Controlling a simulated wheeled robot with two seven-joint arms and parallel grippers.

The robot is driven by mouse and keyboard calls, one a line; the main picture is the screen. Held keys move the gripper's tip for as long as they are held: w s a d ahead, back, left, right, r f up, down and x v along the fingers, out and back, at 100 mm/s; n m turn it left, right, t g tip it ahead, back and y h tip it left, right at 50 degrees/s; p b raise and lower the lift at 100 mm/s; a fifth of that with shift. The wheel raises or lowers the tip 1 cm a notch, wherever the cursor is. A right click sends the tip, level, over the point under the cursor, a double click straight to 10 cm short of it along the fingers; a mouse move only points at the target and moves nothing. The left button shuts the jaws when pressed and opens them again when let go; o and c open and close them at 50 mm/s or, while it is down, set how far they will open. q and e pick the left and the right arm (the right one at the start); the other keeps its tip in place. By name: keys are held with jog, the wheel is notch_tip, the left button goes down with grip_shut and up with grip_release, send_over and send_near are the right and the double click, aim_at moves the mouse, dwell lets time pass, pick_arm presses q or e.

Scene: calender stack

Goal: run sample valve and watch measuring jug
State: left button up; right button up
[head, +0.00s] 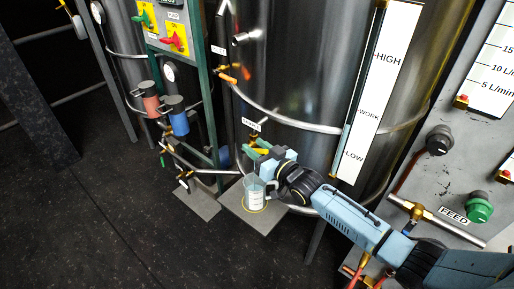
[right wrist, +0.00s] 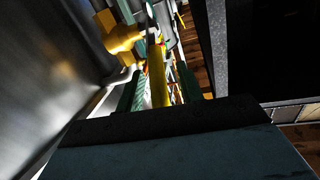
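The sample valve is on the front of the big steel tank, above the measuring jug. Its brass body (right wrist: 120,38) and yellow lever (right wrist: 157,75) show in the right wrist view. My right gripper (head: 259,149) has green fingers and is at the valve in the head view. In the right wrist view the lever lies between the two fingers (right wrist: 158,92), with a narrow gap seeming to show on each side. The measuring jug (head: 255,196) is clear and stands upright below the gripper, inside a yellow ring on a grey plate. Its liquid level is too small to read. My left gripper is out of view.
The steel tank (head: 300,60) has a HIGH/WORK/LOW level gauge (head: 372,100). At right is a panel with a green FEED knob (head: 479,207). At left are a green-framed panel (head: 178,60) and red and blue canisters (head: 179,121). The left floor is clear.

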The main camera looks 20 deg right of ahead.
grip_shut()
jog(key=shift+f, duration=0.1)
